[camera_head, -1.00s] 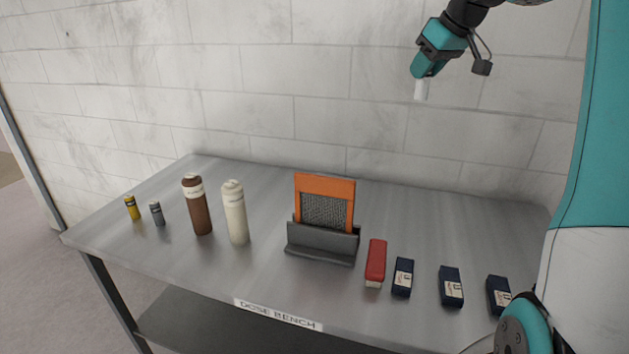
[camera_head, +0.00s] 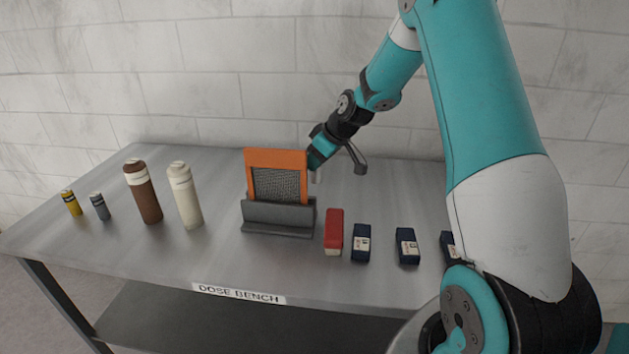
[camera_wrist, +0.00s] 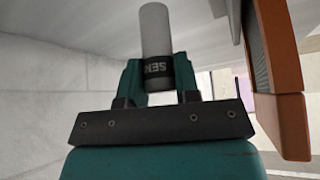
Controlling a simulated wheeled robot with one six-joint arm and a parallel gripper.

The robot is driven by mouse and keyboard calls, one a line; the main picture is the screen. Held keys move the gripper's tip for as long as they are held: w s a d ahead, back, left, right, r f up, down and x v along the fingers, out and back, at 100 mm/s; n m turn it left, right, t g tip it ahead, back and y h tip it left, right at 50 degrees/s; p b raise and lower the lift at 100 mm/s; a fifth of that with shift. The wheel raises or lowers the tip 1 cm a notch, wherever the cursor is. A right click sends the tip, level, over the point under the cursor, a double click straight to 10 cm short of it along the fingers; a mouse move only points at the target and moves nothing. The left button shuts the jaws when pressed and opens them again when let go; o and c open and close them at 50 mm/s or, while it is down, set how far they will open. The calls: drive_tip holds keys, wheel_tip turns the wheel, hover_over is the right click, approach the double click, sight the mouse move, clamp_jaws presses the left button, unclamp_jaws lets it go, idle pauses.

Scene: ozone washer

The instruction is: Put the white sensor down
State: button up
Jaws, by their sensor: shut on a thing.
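The white sensor (camera_wrist: 155,30) is a pale cylinder with a black band carrying light letters, partly readable as "SEN". My gripper (camera_wrist: 160,76) is shut on it around the band, and the plain white end sticks out beyond the fingers. In the head view my gripper (camera_head: 315,163) is low over the back of the bench, just right of the orange-framed panel. Only a small pale bit of the sensor (camera_head: 318,177) shows there, pointing down. I cannot tell whether its end touches the bench top (camera_head: 385,185).
The orange-framed mesh panel (camera_head: 276,155) stands in a dark holder (camera_head: 278,218), close beside my gripper. A red block (camera_head: 333,230) and several dark blue boxes (camera_head: 361,243) line the front right. Brown (camera_head: 143,190) and cream (camera_head: 185,195) bottles and two small vials stand left. The wall is behind.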

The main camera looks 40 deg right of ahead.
sight(317, 182)
drive_tip(key=shift+f+p, duration=0.5)
drive_tip(key=shift+f, duration=3)
drive_tip(key=shift+f, duration=0.1)
drive_tip(key=shift+f, duration=0.15)
drive_tip(key=o, duration=0.9)
drive_tip(key=shift+r, duration=0.4)
drive_tip(key=b+v, duration=0.2)
drive_tip(key=v, duration=0.9)
drive_tip(key=shift+s+d+r+b, duration=0.2)
drive_tip(key=shift+r+b, duration=0.1)
drive_tip(key=shift+b, duration=0.1)
